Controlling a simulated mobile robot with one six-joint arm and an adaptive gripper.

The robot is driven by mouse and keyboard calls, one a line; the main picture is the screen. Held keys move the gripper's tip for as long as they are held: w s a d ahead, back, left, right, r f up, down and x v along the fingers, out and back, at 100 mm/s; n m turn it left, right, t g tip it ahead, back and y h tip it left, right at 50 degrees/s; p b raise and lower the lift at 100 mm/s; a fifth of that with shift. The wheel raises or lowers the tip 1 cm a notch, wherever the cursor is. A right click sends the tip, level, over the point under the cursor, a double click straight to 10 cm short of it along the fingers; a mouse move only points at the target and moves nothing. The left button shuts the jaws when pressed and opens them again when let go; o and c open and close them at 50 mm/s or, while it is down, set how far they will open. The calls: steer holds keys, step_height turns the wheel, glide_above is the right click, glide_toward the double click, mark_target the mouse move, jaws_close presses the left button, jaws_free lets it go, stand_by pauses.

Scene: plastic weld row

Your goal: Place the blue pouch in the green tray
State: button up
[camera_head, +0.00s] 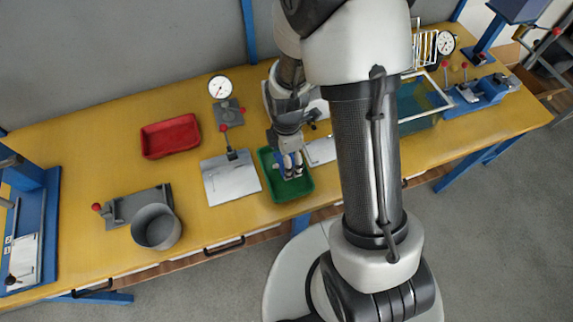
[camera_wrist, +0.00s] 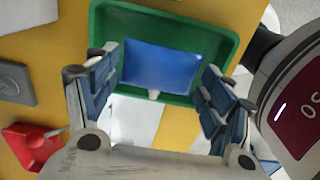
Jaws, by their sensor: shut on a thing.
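The green tray (camera_head: 304,190) is on the yellow bench, right of a grey metal plate, with my gripper (camera_head: 291,170) reaching down over it. In the wrist view, the green tray (camera_wrist: 221,38) lies behind the blue pouch (camera_wrist: 163,66). The pouch is flat and rectangular, held between the two blue-padded fingers of my gripper (camera_wrist: 160,70), which is shut on it. The pouch lies within the tray's outline; I cannot tell whether it touches the floor of the tray. In the head view the fingers mostly hide the pouch.
A red tray (camera_head: 170,136) and a dial gauge (camera_head: 220,88) stand to the left. The grey plate with a red-knobbed clamp (camera_head: 231,178) is close beside the green tray. A grey pot (camera_head: 157,227) is farther left. A white-framed bin (camera_head: 424,100) is to the right.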

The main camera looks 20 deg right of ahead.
step_height(320, 180, down, 4)
steer(key=shift+f+b, duration=0.1)
steer(key=shift+b, duration=0.55)
steer(key=shift+f, duration=0.15)
steer(key=o, duration=0.9)
steer(key=shift+o, duration=0.2)
